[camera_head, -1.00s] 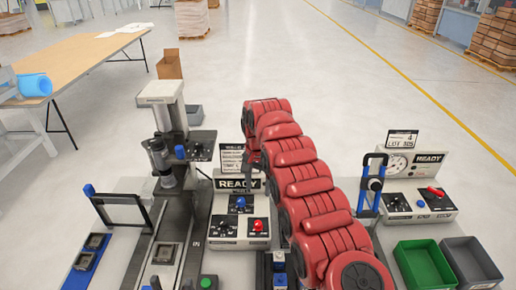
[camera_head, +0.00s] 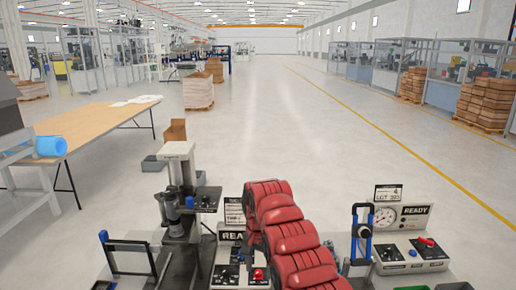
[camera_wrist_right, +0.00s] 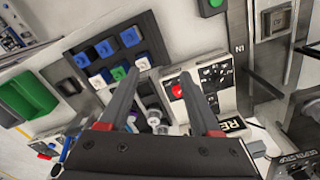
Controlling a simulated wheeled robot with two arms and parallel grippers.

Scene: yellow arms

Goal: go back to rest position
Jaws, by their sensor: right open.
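My right arm, red and segmented, rises from the bottom of the head view. Its gripper (camera_head: 252,241) is small and partly hidden beside the READY control box (camera_head: 228,238). In the right wrist view the right gripper (camera_wrist_right: 158,74) has its two grey fingers apart, with nothing held between them. Below it are a dark tray (camera_wrist_right: 84,57) with blue, green and white blocks and a control box (camera_wrist_right: 196,84) with a red knob. My left gripper does not show.
A press-like stand (camera_head: 176,190) is left of my arm. A gauge box (camera_head: 402,225) and a blue-handled frame (camera_head: 361,232) stand to the right. A green bin (camera_wrist_right: 28,95) shows in the wrist view.

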